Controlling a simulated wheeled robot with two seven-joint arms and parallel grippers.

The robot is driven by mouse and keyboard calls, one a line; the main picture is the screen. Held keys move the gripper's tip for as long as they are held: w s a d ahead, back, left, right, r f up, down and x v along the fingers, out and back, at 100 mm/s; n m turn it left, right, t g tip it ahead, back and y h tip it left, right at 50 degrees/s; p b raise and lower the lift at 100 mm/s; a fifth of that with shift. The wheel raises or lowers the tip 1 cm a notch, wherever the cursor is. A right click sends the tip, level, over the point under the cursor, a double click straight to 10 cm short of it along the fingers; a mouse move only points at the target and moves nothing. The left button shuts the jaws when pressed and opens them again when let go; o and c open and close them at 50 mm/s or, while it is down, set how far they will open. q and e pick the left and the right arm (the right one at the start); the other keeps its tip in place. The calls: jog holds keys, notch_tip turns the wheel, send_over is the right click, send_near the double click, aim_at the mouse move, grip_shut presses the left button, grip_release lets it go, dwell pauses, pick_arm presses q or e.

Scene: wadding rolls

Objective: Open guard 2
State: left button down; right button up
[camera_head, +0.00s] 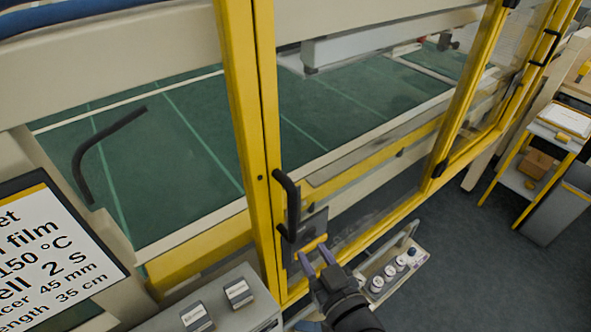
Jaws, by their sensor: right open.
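A guard door with a yellow frame (266,110) and a clear pane stands in front of the machine, its left edge close beside a yellow post (236,110). It looks closed; I see no number on it. A black bow handle (294,205) is on its left upright, with a dark latch plate (313,227) beside it. My right gripper (315,255) is open and empty, just below and right of the handle and close to the latch plate. It appears apart from the handle. My left gripper is out of view.
A screen (55,255) and a grey box with switches (225,305) stand at the lower left. A tray with several small round items (385,278) is right of my gripper. A cart (545,150) stands at the far right, with open floor before it.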

aim_at(294, 218)
jog(key=shift+t+y, duration=0.3)
jog(key=w+a+r, duration=0.1)
jog(key=w, duration=0.2)
jog(key=w+a, duration=0.2)
jog(key=w, duration=0.1)
jog(key=w+a+r, duration=0.1)
jog(key=w, duration=0.2)
jog(key=shift+w+a+r+b, duration=0.1)
jog(key=shift+a+r+b, duration=0.2)
jog(key=shift+a+r, duration=0.05)
grip_shut()
dwell(0.7)
